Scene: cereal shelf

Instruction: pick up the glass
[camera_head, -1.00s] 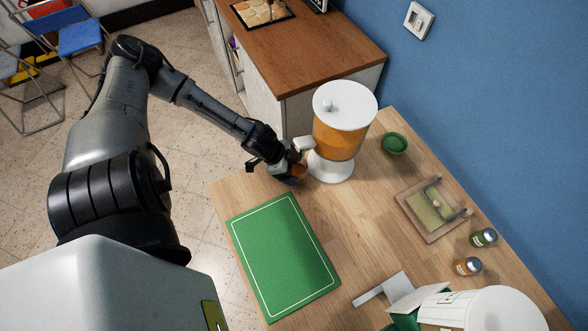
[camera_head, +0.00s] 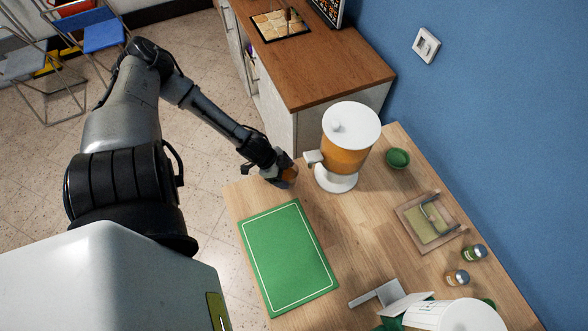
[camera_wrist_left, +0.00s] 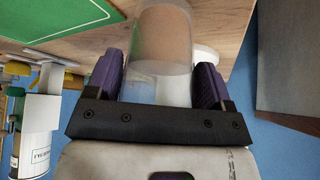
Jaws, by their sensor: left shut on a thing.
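I cannot tell whether the glass touches the table. My right gripper is not in view.
A green mat (camera_head: 287,258) lies in front of the glass. A green bowl (camera_head: 398,158), a wooden tray (camera_head: 430,222) and two small jars (camera_head: 474,252) are to the right. A white cylindrical thing (camera_head: 455,317) is at the bottom right. A brown-topped counter (camera_head: 320,75) stands behind.

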